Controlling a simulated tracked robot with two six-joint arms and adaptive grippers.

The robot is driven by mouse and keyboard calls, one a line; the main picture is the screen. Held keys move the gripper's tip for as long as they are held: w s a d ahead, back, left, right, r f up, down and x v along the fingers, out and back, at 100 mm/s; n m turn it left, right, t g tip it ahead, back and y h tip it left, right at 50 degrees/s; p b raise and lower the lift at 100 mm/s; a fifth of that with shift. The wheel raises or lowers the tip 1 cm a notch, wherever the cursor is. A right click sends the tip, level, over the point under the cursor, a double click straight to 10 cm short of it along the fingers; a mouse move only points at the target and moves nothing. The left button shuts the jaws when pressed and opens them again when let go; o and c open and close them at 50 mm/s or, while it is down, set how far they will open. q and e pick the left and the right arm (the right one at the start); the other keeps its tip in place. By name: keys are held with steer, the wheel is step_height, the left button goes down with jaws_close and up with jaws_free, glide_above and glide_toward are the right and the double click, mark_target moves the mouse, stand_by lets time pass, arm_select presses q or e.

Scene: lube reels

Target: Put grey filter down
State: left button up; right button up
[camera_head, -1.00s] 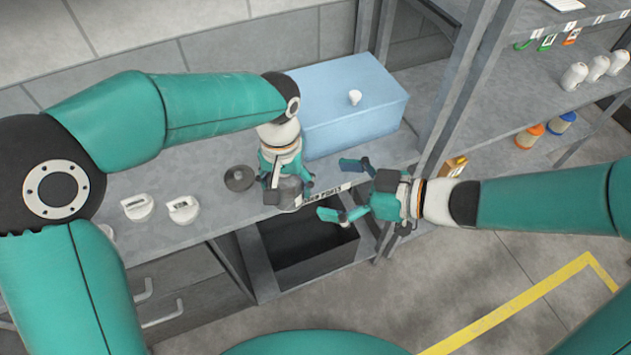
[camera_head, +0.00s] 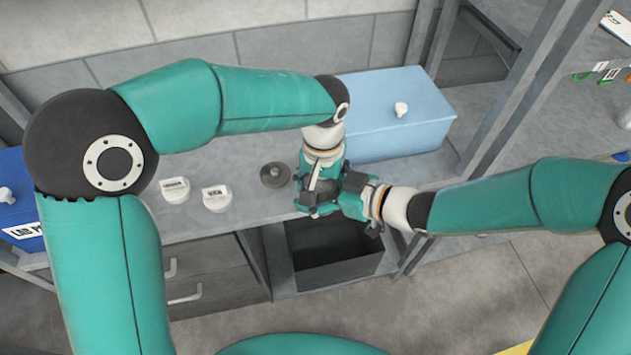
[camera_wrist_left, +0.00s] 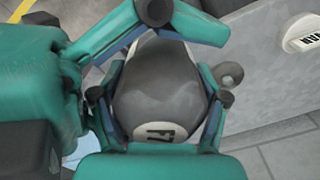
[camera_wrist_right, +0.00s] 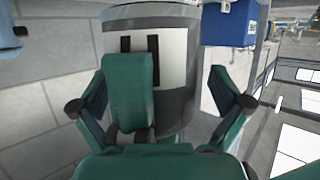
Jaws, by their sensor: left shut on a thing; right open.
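My left gripper (camera_head: 318,192) is shut on the grey filter, above the front edge of the grey bench. The filter is mostly hidden by the grippers in the head view. In the left wrist view the grey filter (camera_wrist_left: 160,88) shows a rounded dark body with a small white label. In the right wrist view the filter (camera_wrist_right: 178,90) stands between my right gripper's open fingers (camera_wrist_right: 160,108), with a white panel and a green finger in front of it. My right gripper (camera_head: 345,192) is open around the filter, close against the left gripper; contact cannot be told.
A dark round part (camera_head: 275,175) and two white labelled caps (camera_head: 175,190) (camera_head: 217,198) sit on the bench (camera_head: 240,160). A light blue box (camera_head: 395,125) stands at the back right. Below the bench is an open dark bin (camera_head: 330,262). A dark blue box (camera_head: 18,205) is at the left.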

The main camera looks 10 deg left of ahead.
steer(key=c, duration=1.3)
arm_select(q)
steer(key=o, duration=1.7)
steer(key=shift+d, duration=0.1)
arm_select(e)
steer(key=shift+s+a, duration=0.1)
steer(key=shift+c, duration=1.1)
arm_select(q)
steer(key=shift+o, duration=0.2)
steer(key=shift+d+r, duration=0.1)
steer(key=shift+d, duration=0.05)
arm_select(e)
steer(key=shift+s, duration=0.1)
